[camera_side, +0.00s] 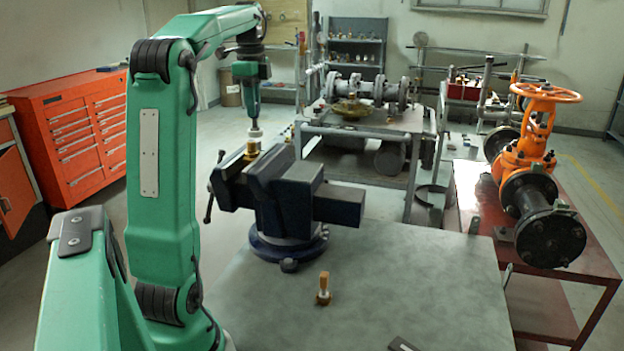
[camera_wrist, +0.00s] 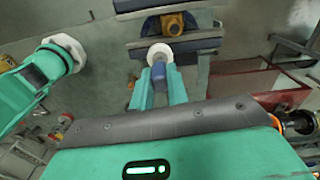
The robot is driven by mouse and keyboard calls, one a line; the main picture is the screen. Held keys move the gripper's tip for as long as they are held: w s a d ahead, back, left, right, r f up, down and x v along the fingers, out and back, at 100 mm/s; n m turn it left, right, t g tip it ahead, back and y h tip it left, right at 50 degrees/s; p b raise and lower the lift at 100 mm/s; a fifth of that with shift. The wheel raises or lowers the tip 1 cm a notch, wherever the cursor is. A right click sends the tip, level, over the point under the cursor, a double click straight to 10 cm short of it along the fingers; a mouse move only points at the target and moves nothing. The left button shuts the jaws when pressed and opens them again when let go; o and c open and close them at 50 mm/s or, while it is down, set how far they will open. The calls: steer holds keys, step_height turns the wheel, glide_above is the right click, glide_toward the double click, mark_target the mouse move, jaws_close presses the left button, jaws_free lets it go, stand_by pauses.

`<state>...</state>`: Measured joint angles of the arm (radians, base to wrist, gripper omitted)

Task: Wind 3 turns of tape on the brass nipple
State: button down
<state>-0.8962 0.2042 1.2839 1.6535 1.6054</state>
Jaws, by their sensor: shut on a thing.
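The brass nipple (camera_side: 252,148) stands upright at the jaws of the blue bench vise (camera_side: 289,207). In the wrist view a brass piece (camera_wrist: 173,22) shows between the vise jaws. My gripper (camera_side: 254,118) points down above the nipple. In the wrist view its green fingers (camera_wrist: 159,88) are shut on a blue-grey holder (camera_wrist: 159,71) with a white tape roll (camera_wrist: 160,53) at its far end. The white roll (camera_side: 254,132) is just above the nipple in the side view; I cannot tell whether they touch. No tape wrap on the nipple can be made out.
A small upright piece with an orange-brown top (camera_side: 323,286) stands on the grey bench (camera_side: 400,285). A dark flat item (camera_side: 402,344) lies at the front edge. An orange gate valve (camera_side: 527,150) sits on a red table (camera_side: 475,185) at right. The bench right of the vise is mostly clear.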

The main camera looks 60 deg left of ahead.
mark_target(255, 127)
steer(key=shift+f, duration=0.25)
steer(key=shift+f, duration=2.2)
steer(key=shift+a, duration=0.45)
stand_by(0.8)
steer(key=shift+s+a, duration=1.5)
steer(key=shift+a, duration=0.2)
